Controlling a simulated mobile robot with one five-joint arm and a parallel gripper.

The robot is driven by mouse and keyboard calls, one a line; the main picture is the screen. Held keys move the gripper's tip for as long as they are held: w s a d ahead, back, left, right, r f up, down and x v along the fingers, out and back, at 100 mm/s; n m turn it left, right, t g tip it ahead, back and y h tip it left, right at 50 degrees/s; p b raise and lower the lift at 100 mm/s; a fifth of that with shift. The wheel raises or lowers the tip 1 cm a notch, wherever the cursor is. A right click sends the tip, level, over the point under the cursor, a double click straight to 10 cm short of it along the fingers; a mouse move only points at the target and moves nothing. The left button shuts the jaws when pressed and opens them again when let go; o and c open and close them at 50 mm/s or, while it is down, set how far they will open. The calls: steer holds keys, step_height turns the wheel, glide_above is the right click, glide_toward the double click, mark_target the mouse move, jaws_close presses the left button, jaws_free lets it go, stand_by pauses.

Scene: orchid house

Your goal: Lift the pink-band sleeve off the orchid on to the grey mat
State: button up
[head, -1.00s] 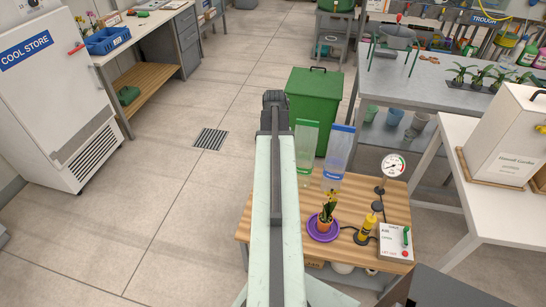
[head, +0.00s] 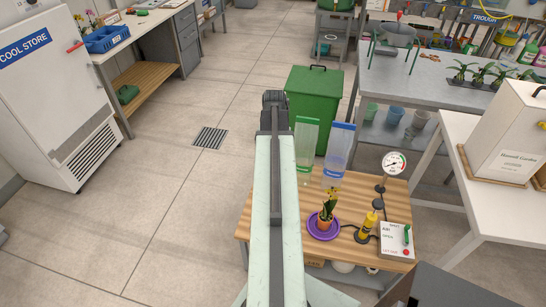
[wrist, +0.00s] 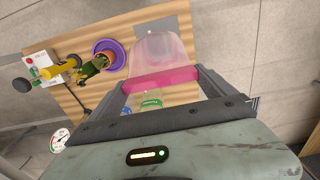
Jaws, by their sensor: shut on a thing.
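My gripper (wrist: 160,84) is shut on the pink-band sleeve (wrist: 163,50), a clear, cup-like sleeve whose pink band lies between the fingers in the wrist view. The sleeve is apart from the orchid and no plant shows inside it. The orchid (head: 329,204) has yellow blooms and stands in an orange pot on a purple saucer (head: 311,233) on the slatted wooden table. It also shows in the wrist view (wrist: 91,67), left of the sleeve. In the head view my arm hides the gripper and sleeve.
A green-band sleeve (head: 307,145) and a blue-band sleeve (head: 339,150) stand at the back of the wooden table (head: 375,195). A yellow pump (head: 368,226), a gauge (head: 394,163) and a white control box (head: 396,240) are right of the orchid. A green bin (head: 318,85) stands behind.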

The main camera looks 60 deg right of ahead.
steer(key=shift+f+b, duration=0.35)
steer(key=shift+f, duration=0.05)
stand_by(0.4)
steer(key=o, duration=1.5)
steer(key=r+p, duration=0.7)
steer(key=shift+w+r, duration=0.15)
steer(key=shift+w, duration=0.05)
